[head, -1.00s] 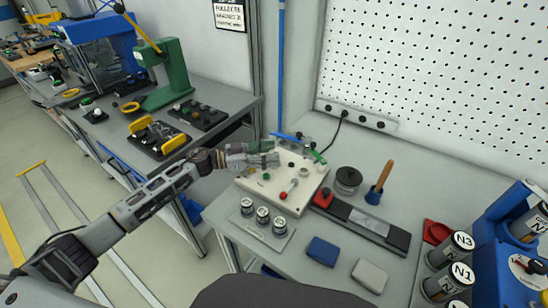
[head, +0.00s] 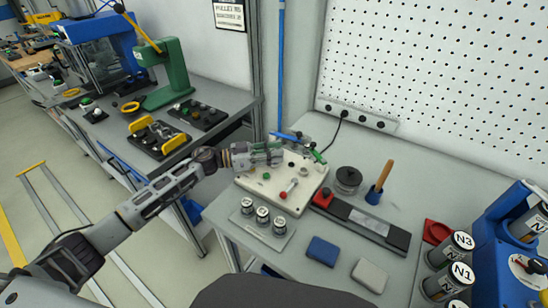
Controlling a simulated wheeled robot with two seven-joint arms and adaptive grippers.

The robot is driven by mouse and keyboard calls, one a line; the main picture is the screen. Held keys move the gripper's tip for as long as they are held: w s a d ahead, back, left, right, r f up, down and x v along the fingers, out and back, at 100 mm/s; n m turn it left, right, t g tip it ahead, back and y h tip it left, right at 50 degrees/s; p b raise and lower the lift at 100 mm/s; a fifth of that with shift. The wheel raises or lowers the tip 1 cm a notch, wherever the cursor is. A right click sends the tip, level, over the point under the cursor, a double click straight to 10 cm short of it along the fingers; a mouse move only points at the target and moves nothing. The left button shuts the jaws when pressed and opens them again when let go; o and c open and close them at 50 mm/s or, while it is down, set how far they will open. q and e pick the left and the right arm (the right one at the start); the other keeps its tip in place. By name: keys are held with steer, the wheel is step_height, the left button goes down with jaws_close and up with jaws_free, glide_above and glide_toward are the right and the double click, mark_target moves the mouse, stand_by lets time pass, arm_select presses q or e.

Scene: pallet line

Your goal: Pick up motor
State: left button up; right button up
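No part is clearly marked as the motor. Three small silver cylinders with labelled tops (head: 263,214) stand upright on a flat plate at the front left of the bench. Larger grey cylinders labelled N3 (head: 463,240) and N1 (head: 461,272) lie at the right edge, beside a blue stand. My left gripper (head: 277,154) is over the back left of a white fixture board (head: 262,190), behind the three small cylinders and apart from them. Its fingers blend with the parts behind them, so I cannot tell their opening or any contact. My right gripper is out of view.
A blue block (head: 322,251) and a grey block (head: 369,275) lie at the bench front. A dark round part (head: 347,180), a wooden-handled tool in a blue holder (head: 378,188) and a dark rail (head: 369,224) stand right of the board. The bench's back right is clear.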

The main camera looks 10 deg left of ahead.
arm_select(q)
steer(key=c, duration=0.4)
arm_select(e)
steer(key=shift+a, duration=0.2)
arm_select(q)
steer(key=shift+o, duration=0.2)
steer(key=shift+r, duration=0.9)
step_height(320, 180, up, 7)
steer(key=shift+f+p, duration=0.1)
steer(key=shift+p, duration=0.55)
steer(key=shift+r, duration=0.65)
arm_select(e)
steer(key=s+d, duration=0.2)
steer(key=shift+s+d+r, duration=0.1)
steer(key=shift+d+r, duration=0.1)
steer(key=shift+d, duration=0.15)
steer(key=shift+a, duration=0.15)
arm_select(q)
steer(key=shift+a, duration=0.1)
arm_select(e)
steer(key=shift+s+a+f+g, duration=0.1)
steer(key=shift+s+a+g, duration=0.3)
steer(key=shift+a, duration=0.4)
